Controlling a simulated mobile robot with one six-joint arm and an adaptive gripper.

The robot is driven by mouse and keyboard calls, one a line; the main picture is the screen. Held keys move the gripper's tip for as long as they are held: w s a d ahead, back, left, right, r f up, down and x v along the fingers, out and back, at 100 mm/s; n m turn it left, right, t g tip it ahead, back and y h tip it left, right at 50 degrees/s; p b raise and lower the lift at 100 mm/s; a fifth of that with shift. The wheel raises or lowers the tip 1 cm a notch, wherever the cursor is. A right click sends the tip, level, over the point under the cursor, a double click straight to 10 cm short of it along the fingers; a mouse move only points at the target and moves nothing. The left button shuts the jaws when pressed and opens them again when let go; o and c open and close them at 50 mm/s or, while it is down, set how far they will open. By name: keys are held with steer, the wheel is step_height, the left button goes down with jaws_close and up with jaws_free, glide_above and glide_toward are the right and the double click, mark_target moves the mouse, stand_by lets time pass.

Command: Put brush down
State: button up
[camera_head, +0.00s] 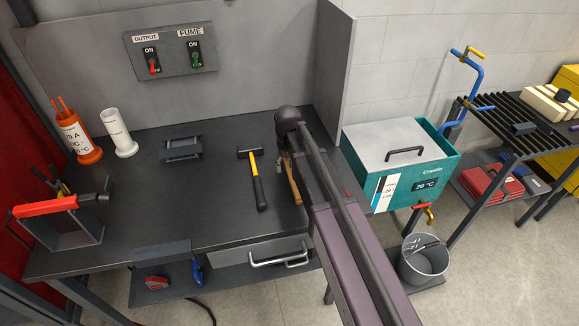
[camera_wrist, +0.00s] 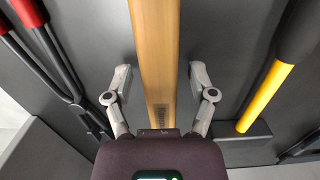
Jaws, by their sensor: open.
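The brush shows as a pale wooden handle (camera_wrist: 157,45) running down the middle of the wrist view. It has a small dark marking near its lower end, and my wrist hides the rest. My gripper (camera_wrist: 160,72) is open, with one finger on each side of the handle and a gap visible on both sides. In the head view a short piece of the wooden brush (camera_head: 291,181) shows beside my arm, over the dark workbench (camera_head: 200,215). I cannot tell whether the brush rests fully on the bench.
A hammer (camera_head: 258,190) with a yellow and black handle lies left of the brush; it also shows in the wrist view (camera_wrist: 262,95). A red-handled tool (camera_wrist: 55,60) lies on the brush's other side. The bench's front middle is clear.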

mark_target(288, 162)
steer(key=shift+r, duration=0.15)
step_height(288, 162, up, 12)
steer(key=p, duration=1.2)
steer(key=shift+w, duration=0.4)
steer(key=shift+a, duration=0.1)
steer(key=s+d+m, duration=0.3)
steer(key=s+d, duration=1.3)
steer(key=d, duration=0.4)
steer(key=shift+d+t, duration=0.25)
steer(key=shift+t, duration=0.15)
steer(key=shift+o, duration=0.2)
